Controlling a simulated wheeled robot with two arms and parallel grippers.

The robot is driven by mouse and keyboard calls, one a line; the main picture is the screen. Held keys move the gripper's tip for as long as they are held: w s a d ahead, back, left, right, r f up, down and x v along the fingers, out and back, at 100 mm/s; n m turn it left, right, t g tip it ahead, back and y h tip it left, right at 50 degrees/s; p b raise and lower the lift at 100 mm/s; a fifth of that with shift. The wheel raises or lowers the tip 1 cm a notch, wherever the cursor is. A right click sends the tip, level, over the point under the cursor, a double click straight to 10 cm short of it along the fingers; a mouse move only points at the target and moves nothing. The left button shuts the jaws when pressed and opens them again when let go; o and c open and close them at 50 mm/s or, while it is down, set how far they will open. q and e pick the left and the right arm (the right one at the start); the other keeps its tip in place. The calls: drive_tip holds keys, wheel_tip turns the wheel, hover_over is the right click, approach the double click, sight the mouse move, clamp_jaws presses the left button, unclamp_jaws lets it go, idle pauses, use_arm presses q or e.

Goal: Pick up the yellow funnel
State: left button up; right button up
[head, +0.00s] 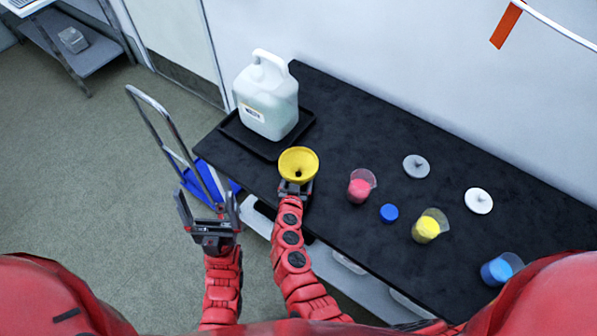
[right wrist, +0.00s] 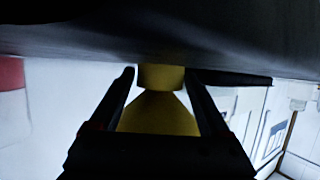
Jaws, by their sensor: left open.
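The yellow funnel (head: 298,165) has its wide mouth facing up, at the front edge of the black table, close to the black tray. My right gripper (head: 296,187) is at the near side of the funnel, partly hidden by its rim in the head view. In the right wrist view, the funnel (right wrist: 160,105) lies between the two fingers of my right gripper (right wrist: 160,76), their tips at or very near its sides. I cannot tell whether they press on it. My left gripper (head: 207,215) is open and empty, left of the table and in front of the blue cart.
A white jug (head: 267,95) stands in the black tray (head: 262,147). Beakers with pink (head: 360,188), yellow (head: 428,228) and blue (head: 497,270) contents stand right of the funnel, with a blue cap (head: 389,212) and grey (head: 416,166) and white (head: 479,201) lids.

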drive_tip(key=c, duration=1.1)
